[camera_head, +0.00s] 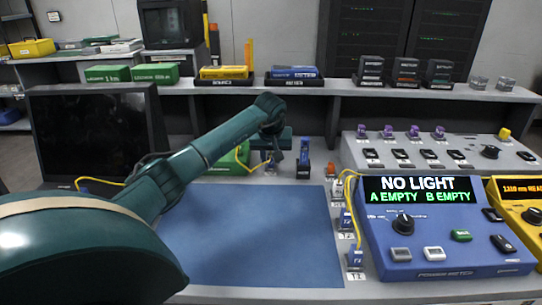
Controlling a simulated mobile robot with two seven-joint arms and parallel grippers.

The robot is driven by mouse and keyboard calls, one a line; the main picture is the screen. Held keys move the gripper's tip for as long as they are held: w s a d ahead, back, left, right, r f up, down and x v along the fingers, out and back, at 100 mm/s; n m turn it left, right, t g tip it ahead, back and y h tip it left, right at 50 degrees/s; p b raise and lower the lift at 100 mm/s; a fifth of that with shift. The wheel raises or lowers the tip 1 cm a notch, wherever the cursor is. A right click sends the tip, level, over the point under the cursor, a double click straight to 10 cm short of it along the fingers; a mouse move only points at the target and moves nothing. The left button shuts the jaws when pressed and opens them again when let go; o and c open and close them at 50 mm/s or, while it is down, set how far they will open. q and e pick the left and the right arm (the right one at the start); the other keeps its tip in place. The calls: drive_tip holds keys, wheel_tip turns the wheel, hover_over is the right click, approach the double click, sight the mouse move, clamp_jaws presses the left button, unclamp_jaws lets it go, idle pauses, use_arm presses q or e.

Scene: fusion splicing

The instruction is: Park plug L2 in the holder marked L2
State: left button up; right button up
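A blue plug-like piece (304,152) stands upright in a dark holder (303,172) just right of the gripper. I cannot make out plug L2 or an L2 mark. My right gripper is out of view.
The blue mat (260,240) is clear in front. A blue power meter (445,225) reading NO LIGHT, A EMPTY, B EMPTY stands right, with yellow cables beside it. A grey panel with purple caps (435,152) is behind it. A dark monitor (95,130) stands back left.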

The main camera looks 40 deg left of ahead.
use_arm(q)
drive_tip(key=shift+o, duration=1.4)
drive_tip(key=shift+v, duration=0.85)
drive_tip(key=p+v, duration=0.1)
drive_tip(key=v, duration=1)
drive_tip(key=shift+r, duration=0.25)
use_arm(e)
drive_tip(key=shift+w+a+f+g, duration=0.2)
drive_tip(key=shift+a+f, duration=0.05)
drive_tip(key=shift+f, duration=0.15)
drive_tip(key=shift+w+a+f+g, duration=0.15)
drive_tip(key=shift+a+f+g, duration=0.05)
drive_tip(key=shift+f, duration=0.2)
